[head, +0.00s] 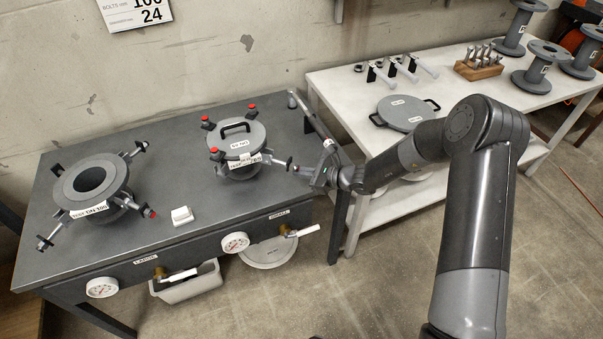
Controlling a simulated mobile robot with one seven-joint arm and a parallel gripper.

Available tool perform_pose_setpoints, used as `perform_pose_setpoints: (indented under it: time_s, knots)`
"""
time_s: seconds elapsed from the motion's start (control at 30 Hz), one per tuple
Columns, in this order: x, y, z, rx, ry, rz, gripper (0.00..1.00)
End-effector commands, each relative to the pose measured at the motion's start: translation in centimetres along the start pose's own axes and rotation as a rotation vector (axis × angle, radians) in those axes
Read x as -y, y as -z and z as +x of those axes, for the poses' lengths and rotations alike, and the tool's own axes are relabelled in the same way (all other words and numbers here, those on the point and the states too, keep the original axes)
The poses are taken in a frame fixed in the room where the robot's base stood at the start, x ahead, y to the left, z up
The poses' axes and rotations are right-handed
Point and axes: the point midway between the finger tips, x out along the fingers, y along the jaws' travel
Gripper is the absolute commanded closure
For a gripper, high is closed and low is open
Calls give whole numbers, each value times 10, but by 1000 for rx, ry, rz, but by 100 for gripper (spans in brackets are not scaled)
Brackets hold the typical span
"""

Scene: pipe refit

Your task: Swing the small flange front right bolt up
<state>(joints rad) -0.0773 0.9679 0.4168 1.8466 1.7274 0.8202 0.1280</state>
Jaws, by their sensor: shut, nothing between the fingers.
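The small flange (226,170) stands on the right half of the dark bench, with a grey handled lid (240,140) on top. Three of its bolts stand upright with red tips: back left (205,121), back right (253,108) and front left (216,153). The front right bolt (278,161) lies swung outward to the right, low beside the flange. My gripper (297,168) is shut and empty at the outer end of this bolt. The fingertips are small and dark here, and I cannot tell whether they touch the bolt.
The large flange (90,178) stands open at left, its bolts splayed outward. A white block (182,215) lies between the flanges. A long bar tool (311,115) lies at the bench's right edge, close behind my gripper. A white table (345,85) at right holds a round lid (405,112) and spools.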

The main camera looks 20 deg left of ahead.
Motion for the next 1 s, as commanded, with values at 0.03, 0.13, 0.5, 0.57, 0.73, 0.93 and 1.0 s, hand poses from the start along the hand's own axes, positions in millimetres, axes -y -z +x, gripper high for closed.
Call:
perform_pose_setpoints:
  time_s: [0.03, 0.13, 0.5, 0.57, 0.73, 0.93, 1.0]
  knots:
    - [1, -2, 0, -7, -1, -3, 100]
    - [1, -5, -2, -28, -4, -6, 100]
    - [5, -29, -9, -233, -37, -24, 100]
    - [6, -34, -10, -277, -44, -27, 100]
    - [7, -48, -11, -398, -65, -35, 100]
    - [10, -63, -11, -535, -87, -45, 100]
    - [10, -68, -10, -583, -96, -47, 100]
